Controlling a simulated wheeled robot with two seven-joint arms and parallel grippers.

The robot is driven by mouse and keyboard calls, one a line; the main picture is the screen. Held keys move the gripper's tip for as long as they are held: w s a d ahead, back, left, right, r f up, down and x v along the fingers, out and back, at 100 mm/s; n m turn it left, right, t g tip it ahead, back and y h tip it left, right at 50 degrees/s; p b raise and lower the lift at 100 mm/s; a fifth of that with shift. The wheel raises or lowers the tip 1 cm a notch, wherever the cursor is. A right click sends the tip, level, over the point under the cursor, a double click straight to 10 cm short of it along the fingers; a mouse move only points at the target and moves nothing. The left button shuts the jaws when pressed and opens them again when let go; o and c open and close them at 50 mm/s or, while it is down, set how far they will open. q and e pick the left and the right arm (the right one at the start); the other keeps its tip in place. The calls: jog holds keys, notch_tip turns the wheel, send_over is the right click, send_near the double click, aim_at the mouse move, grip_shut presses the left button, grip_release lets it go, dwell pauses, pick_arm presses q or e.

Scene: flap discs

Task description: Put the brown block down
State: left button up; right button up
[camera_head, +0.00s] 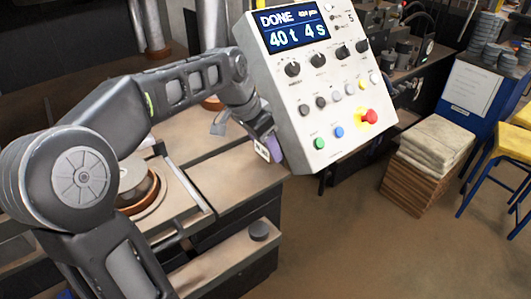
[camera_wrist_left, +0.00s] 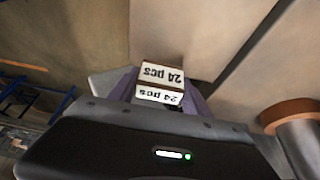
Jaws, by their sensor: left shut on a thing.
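The brown block shows in the head view (camera_head: 262,151) as a small piece with a white label, beside the lower left edge of the control panel. In the left wrist view the block (camera_wrist_left: 162,74) has white labels reading "24 pcs" and brown edges. My left gripper (camera_head: 268,146) is shut on it, with purple fingers on both sides of the block in the wrist view (camera_wrist_left: 158,92). The block is held near the right end of the brown machine table (camera_head: 236,169); I cannot tell whether it touches the surface. My right gripper is not in view.
A tilted control panel (camera_head: 310,85) reading "DONE 40 t 4 s" stands close beside the gripper. A round brown-rimmed part (camera_head: 140,190) and a metal rail (camera_head: 185,181) are on the table at left. A stack of boards (camera_head: 425,165) stands on the floor at right.

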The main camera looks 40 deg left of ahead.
aim_at(266, 155)
pick_arm(q)
jog(key=shift+f, duration=1.35)
jog(key=shift+f, duration=0.1)
jog(key=shift+f, duration=0.15)
jog(key=o, duration=1.4)
jog(key=shift+c, duration=0.2)
jog(key=shift+r, duration=0.25)
jog(key=b+v, duration=0.1)
jog(key=v, duration=1.1)
